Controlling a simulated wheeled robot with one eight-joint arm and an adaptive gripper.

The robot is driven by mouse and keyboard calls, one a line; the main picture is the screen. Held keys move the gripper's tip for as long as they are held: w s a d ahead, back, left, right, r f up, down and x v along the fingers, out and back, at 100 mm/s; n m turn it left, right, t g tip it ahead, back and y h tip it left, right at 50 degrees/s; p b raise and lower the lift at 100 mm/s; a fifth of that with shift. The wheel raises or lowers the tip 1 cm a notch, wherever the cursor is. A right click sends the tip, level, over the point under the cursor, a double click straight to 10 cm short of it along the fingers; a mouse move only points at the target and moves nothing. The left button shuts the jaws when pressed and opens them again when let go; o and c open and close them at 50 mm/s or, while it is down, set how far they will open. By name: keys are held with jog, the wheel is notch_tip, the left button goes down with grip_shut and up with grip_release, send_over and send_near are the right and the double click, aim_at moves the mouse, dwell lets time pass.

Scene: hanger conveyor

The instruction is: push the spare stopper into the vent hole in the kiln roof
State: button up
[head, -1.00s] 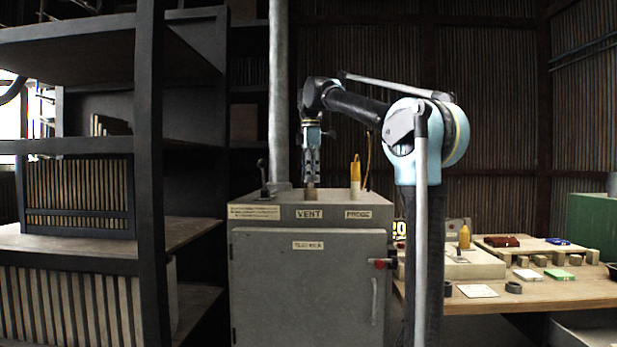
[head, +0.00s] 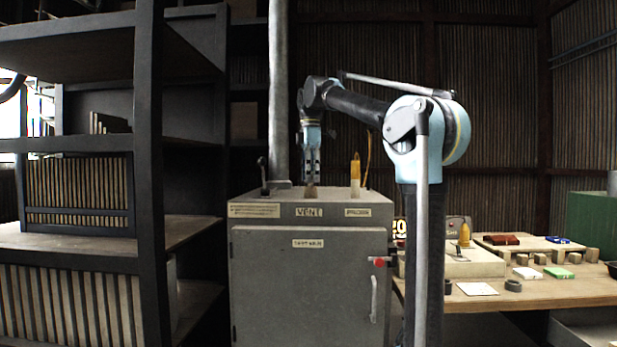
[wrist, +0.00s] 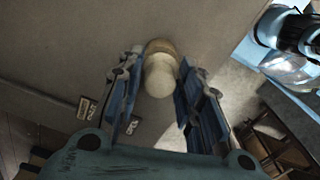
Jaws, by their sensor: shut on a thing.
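The grey kiln (head: 309,275) stands in the middle of the head view, with a VENT label on its front edge below my gripper. My gripper (head: 311,182) points straight down over the roof and is shut on the stopper (head: 311,192), a small brownish piece at roof level. In the wrist view the stopper (wrist: 160,78) shows as a pale rounded knob with a wider tan part beyond it, between the two blue fingers. The vent hole itself is hidden, so I cannot tell how deep the stopper sits in it.
A yellow probe (head: 355,171) stands upright on the roof to the right of my gripper. A metal pipe (head: 279,100) rises behind to the left, near a small black lever (head: 263,175). A wooden bench (head: 560,290) with several small items is at the right, shelving (head: 150,180) at the left.

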jog(key=shift+f, duration=0.7)
dwell(0.5)
jog(key=o, duration=0.8)
jog(key=o, duration=0.6)
notch_tip(320, 180, up, 12)
jog(key=shift+w+f, duration=0.1)
dwell(0.4)
